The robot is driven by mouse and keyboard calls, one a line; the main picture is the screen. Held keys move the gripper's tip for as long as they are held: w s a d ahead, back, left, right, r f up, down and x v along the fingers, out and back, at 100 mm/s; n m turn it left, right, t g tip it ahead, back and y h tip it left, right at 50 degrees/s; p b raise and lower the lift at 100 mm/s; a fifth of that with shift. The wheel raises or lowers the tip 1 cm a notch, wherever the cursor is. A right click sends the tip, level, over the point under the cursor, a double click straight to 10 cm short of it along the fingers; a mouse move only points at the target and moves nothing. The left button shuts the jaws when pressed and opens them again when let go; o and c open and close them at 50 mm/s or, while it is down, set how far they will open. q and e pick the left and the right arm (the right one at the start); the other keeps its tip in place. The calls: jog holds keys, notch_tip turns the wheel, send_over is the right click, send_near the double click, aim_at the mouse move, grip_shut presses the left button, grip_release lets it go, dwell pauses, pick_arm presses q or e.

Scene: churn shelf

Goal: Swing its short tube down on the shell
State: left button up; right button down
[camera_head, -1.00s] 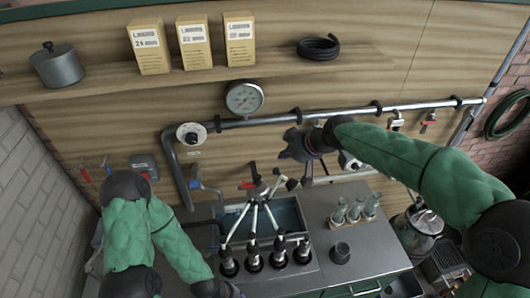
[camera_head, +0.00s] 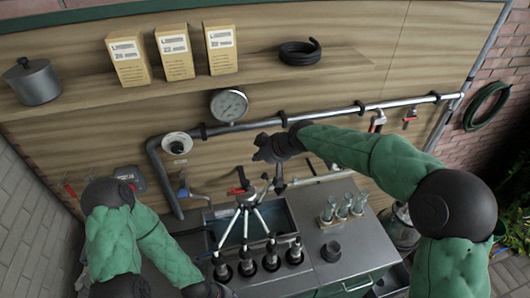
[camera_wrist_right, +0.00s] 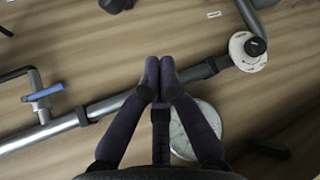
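The claw (camera_head: 245,196) hangs over the sink. Pale short tubes (camera_head: 263,222) run from it down towards the upright shells (camera_head: 271,258), several dark and steel cups in a row at the counter's front. A dark-ended piece (camera_head: 278,180) sticks up at the claw's right side; I cannot tell if it is a short tube's end. My right gripper (camera_head: 268,148) is above and right of the claw, apart from it, near the wall pipe. In the right wrist view its fingertips (camera_wrist_right: 160,66) are together with nothing between them. My left gripper (camera_head: 208,290) is partly cut off at the bottom edge.
The steel pipe (camera_head: 330,115) with a pressure gauge (camera_head: 229,105) runs along the wall behind my right gripper.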

jog(key=shift+s+d+f+p, duration=0.1)
jog(key=shift+s+f+p, duration=0.1)
jog(key=shift+f, duration=0.55)
jog(key=shift+s+d+f+p, duration=0.1)
jog(key=shift+f+p, duration=0.1)
jog(key=shift+f, duration=0.55)
jog(key=shift+s+d+f+p, duration=0.1)
jog(key=shift+f+p, duration=0.1)
jog(key=shift+f, duration=0.55)
